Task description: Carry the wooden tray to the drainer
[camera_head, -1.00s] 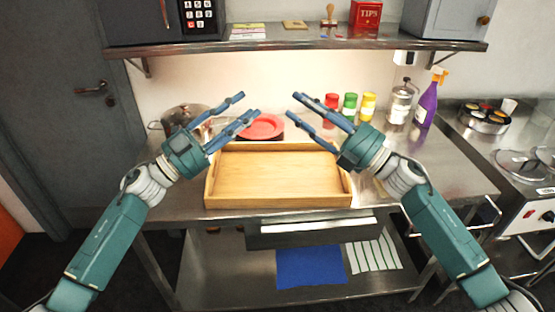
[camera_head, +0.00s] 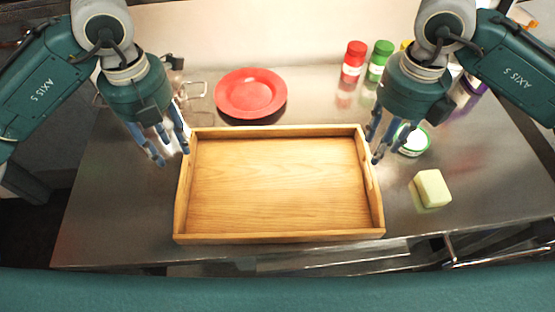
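The wooden tray (camera_head: 280,237) is a shallow, light-brown, empty box with raised sides. It lies flat on the steel table in the middle of the head view. My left gripper (camera_head: 168,150) points down just outside the tray's left side, near its back corner. Its fingers look spread, with nothing seen between them. My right gripper (camera_head: 376,143) points down at the tray's right side, near the back corner. Its fingers look spread too. I cannot tell whether either touches the tray. No drainer is recognisable in this view.
A red plate (camera_head: 250,94) lies behind the tray. Red (camera_head: 353,62) and green (camera_head: 378,61) bottles stand at the back right. A pale yellow block (camera_head: 432,188) and a small green-rimmed tub (camera_head: 413,141) sit right of the tray. The table's left part (camera_head: 120,205) is bare.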

